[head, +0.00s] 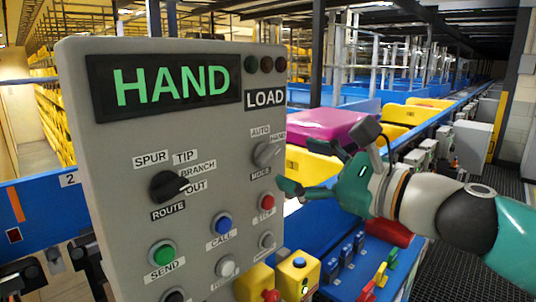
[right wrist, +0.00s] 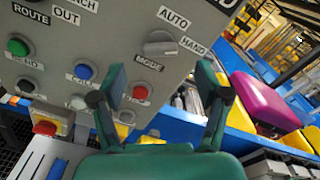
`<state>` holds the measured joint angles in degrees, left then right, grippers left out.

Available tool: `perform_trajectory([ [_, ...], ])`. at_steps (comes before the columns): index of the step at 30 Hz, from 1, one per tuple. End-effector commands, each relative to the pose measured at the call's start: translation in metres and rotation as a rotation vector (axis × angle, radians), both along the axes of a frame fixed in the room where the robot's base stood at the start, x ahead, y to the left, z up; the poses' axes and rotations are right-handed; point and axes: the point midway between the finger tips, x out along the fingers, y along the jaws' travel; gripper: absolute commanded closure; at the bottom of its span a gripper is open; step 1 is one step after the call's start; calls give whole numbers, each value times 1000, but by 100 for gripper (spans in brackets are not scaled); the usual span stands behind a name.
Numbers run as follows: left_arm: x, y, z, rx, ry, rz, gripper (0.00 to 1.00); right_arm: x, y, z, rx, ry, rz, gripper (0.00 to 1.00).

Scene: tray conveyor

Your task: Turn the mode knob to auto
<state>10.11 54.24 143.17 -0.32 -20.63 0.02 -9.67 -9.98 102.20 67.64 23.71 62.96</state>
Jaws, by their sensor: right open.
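The grey mode knob (head: 266,153) is on the right side of the control panel (head: 120,220), between the AUTO and HAND labels above it and the MODE label below. It also shows in the right wrist view (right wrist: 160,45), with its bar pointing to the HAND side. The panel's display (head: 172,80) reads HAND in green. My right gripper (head: 304,167) is open and empty, to the right of the knob and apart from it. In the right wrist view its two fingers (right wrist: 162,82) are spread below the knob. My left gripper is not in view.
The black route knob (head: 168,187), a red stop button (head: 267,202), a blue call button (head: 222,223) and a green send button (head: 162,253) are close by on the panel. A blue conveyor with a magenta tray (head: 320,124) and yellow trays runs behind my right gripper.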

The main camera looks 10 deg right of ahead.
Motion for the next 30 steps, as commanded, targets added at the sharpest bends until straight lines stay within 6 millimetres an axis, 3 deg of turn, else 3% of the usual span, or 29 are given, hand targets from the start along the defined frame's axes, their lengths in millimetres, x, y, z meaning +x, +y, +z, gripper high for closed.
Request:
perform_trajectory([
  [3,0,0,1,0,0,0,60,20,15,-1,-2,2,3,25],
  [9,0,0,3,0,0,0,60,43,29,0,-2,0,0,25],
  [22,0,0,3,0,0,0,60,51,34,0,-2,-1,-1,25],
  [23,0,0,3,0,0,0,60,51,34,0,-2,-1,-1,27],
  [30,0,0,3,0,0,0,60,51,33,0,-2,-1,-1,67],
])
